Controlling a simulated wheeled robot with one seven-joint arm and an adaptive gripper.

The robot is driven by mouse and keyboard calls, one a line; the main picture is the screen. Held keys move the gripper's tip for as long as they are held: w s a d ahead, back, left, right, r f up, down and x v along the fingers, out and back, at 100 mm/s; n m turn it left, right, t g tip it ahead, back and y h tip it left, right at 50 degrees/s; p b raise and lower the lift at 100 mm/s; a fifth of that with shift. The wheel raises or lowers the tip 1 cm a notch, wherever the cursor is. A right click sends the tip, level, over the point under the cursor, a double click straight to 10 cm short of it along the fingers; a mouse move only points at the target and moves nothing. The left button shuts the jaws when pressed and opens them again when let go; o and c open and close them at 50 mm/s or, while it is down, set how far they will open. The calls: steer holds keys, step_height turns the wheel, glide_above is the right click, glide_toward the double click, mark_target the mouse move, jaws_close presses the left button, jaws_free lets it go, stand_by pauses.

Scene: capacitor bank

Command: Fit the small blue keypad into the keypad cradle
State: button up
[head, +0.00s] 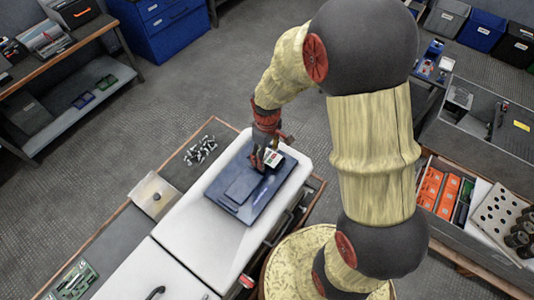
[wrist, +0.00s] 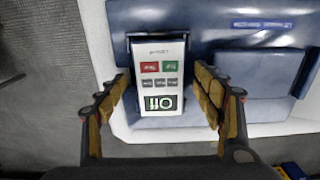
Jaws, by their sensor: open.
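The keypad (wrist: 160,78) has a white face with red, green and grey buttons and a small display; no blue shows clearly on it. In the wrist view it stands between the open fingers of my gripper (wrist: 163,80), with a gap on each side. A dark frame (wrist: 131,42) borders its upper part and looks like the cradle, at the left of the blue panel. I cannot tell how deep the keypad sits in it. In the head view my gripper (head: 264,162) is over the blue panel, partly covering the keypad (head: 273,157).
The blue panel (head: 232,206) lies on a white-topped bench (head: 195,255) and has a raised blue plate (wrist: 258,88). Loose metal parts (head: 200,150) and a clear-topped box (head: 153,195) are on the left. A drawer of orange parts (head: 440,190) is on the right.

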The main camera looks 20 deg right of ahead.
step_height(320, 180, up, 12)
stand_by(0.6)
